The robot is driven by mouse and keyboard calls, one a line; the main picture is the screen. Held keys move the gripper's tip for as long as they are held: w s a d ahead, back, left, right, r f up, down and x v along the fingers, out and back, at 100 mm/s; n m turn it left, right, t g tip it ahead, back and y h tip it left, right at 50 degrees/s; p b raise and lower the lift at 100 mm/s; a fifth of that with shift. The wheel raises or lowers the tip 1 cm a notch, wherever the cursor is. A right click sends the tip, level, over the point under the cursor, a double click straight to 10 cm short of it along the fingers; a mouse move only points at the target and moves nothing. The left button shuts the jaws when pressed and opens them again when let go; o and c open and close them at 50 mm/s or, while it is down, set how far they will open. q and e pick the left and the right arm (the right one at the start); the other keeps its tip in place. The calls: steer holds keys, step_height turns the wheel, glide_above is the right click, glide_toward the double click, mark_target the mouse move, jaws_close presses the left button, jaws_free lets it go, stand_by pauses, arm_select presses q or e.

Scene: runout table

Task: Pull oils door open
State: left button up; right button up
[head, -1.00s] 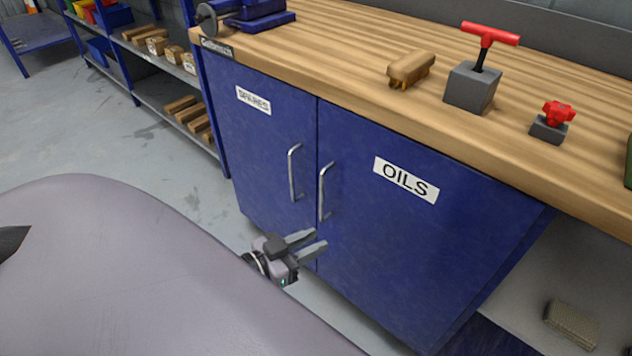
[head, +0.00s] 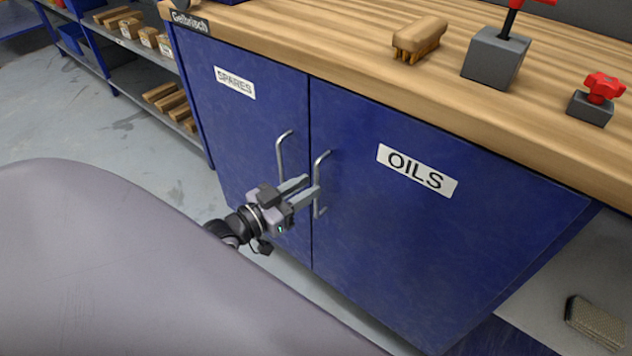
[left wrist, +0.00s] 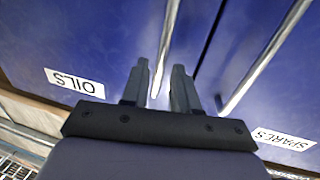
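The blue oils door (head: 420,235) is shut, with a white OILS label (head: 418,170) and an upright metal bar handle (head: 318,168) near its left edge. My left gripper (head: 308,187) is at the handle, its fingers pointing right. In the left wrist view the gripper (left wrist: 161,82) has its two fingers apart, and the oils handle (left wrist: 168,40) runs into the gap between them. I cannot tell how deep the handle sits in the gap; no grip on it shows. My right gripper is out of view.
The spares door (head: 245,130) is shut, and its handle (head: 281,155) stands close to the left of the oils handle. The wooden worktop (head: 360,60) overhangs both doors and bears a brush (head: 420,38). An open shelf (head: 560,290) lies right of the oils door.

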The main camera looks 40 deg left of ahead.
mark_target(315, 183)
arm_select(q)
steer(key=shift+b+x, duration=0.3)
steer(key=shift+x, duration=1.5)
jaws_close()
steer(key=shift+s, duration=0.15)
